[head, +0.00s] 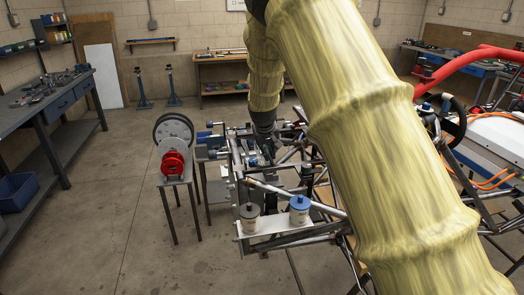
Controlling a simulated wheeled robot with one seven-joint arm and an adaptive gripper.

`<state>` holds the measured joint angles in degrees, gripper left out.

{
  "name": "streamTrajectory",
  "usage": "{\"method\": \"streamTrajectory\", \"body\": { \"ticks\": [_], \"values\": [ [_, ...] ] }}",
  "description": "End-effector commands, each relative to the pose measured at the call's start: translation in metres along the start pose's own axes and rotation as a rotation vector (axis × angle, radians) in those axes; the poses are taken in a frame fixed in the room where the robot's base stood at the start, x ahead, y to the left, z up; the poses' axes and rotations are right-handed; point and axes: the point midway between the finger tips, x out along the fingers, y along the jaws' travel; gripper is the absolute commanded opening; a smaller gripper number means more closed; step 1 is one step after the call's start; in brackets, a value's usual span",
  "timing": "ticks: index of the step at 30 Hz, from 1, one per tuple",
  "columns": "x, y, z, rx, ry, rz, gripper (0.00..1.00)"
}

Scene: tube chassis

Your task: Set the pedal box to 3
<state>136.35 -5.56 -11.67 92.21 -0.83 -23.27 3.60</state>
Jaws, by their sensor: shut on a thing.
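My gripper (266,152) is at the end of my yellow-sleeved arm, pointing down at the front end of the tube chassis (318,238). It is shut on a small part among the pedal-box parts there. That part is mostly hidden by the gripper and too small to make out. The pedal box's setting marks cannot be read from this view. Two reservoirs, one with a dark cap (249,212) and one with a blue cap (299,204), stand upright on a plate nearer to me.
A small stand (174,180) with grey and red discs is left of the chassis. My arm hides much of the chassis's middle. A workbench (45,108) runs along the left wall. The concrete floor between bench and stand is clear. A red tube (465,62) rises at right.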

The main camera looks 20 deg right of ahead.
Motion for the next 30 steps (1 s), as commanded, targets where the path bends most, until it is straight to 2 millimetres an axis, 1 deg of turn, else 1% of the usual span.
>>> {"method": "streamTrajectory", "body": {
  "ticks": [7, 8, 9, 11, 19, 23, 26, 30],
  "values": [
    [0.001, -0.004, 0.0, -0.002, 0.001, -0.003, 0.0],
    [0.001, -0.004, 0.0, -0.002, 0.001, -0.003, 0.16],
    [0.001, -0.004, 0.0, -0.003, 0.001, -0.003, 0.23],
    [0.001, -0.004, 0.0, -0.003, 0.001, -0.003, 0.34],
    [0.0, -0.001, 0.0, -0.001, 0.0, -0.001, 0.34],
    [-0.004, -0.001, 0.0, -0.001, 0.001, -0.001, 0.34],
    [-0.013, -0.002, -0.001, -0.002, 0.002, -0.001, 0.34],
    [-0.035, -0.003, -0.001, -0.003, 0.004, -0.001, 0.34]
  ]
}}
